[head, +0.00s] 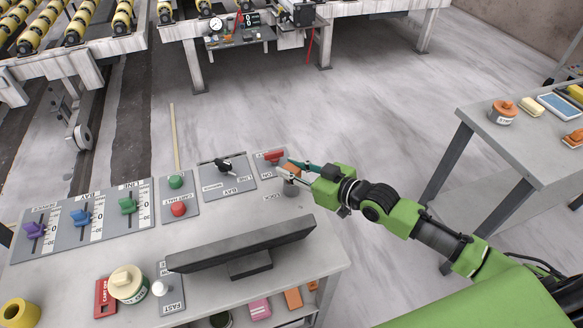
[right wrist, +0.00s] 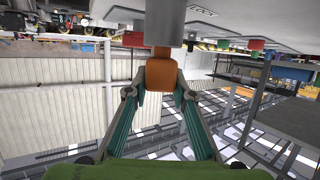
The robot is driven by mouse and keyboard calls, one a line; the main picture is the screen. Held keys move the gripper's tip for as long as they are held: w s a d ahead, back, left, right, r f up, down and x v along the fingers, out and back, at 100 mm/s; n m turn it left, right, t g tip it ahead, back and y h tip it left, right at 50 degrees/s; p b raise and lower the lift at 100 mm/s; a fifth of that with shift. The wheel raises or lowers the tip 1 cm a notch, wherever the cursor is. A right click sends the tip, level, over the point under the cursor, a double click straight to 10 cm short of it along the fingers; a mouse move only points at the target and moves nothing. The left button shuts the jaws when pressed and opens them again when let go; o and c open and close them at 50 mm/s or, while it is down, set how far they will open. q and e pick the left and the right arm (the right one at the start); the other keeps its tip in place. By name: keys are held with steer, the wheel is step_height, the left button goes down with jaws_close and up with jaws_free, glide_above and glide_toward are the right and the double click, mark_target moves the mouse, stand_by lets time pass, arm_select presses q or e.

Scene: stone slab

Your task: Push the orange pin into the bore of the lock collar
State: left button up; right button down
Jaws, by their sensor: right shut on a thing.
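My right gripper (head: 297,172) is over the right end of the console. Its two fingers are shut on the orange pin (head: 291,168), and its green arm comes in from the right. In the right wrist view the orange pin (right wrist: 161,73) is a block between the fingertips, with a narrower orange part toward the grey lock collar (right wrist: 163,22). That narrow part meets the collar's end in the picture; I cannot tell how deep it sits. In the head view the collar (head: 290,188) is a short grey cylinder beside the LOCK label, partly hidden by the gripper. My left gripper is not in view.
A red switch (head: 273,156) and a black lever (head: 224,165) are close to the left of my gripper. A dark bar-shaped screen (head: 242,245) stands in front on the console. Green and red buttons (head: 179,209) sit further left. A side table (head: 535,150) is at right.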

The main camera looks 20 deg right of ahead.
steer(key=shift+f+b, duration=0.4)
steer(key=shift+f, duration=0.15)
steer(key=c, duration=1.6)
jaws_free()
steer(key=shift+c, duration=0.2)
steer(key=shift+s, duration=0.1)
steer(key=v, duration=1.2)
steer(key=shift+d, duration=0.1)
